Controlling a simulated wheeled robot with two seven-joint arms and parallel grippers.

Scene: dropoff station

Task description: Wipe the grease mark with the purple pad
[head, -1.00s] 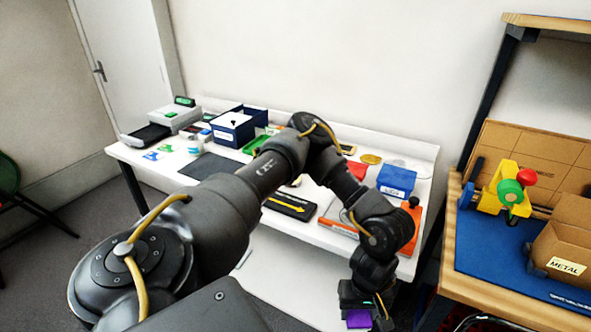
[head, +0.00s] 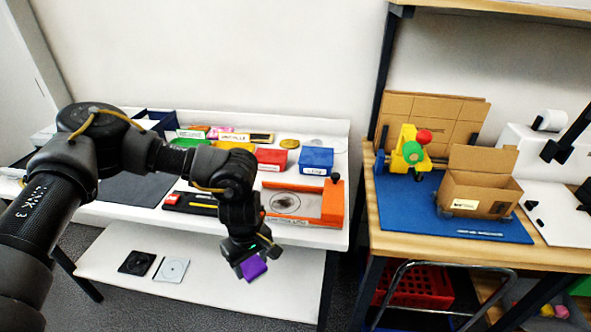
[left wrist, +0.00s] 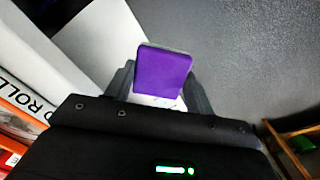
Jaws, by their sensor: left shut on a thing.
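The purple pad (head: 254,268) is held in my left gripper (head: 246,262), in front of the table's edge and above the lower shelf. In the left wrist view the pad (left wrist: 163,73) sits between the two fingers of the left gripper (left wrist: 160,88), which are shut on it. A dark smudge inside a drawn circle, seemingly the grease mark (head: 287,203), is on a pale plate with an orange frame (head: 332,204) at the table's right end. The pad is apart from it, lower and nearer to me. My right gripper is not in view.
A blue box (head: 316,160) and a red box (head: 271,159) stand behind the orange-framed plate. A black tray with a yellow strip (head: 192,203) lies left of it. A wooden bench (head: 385,233) with a cardboard box (head: 478,190) stands to the right.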

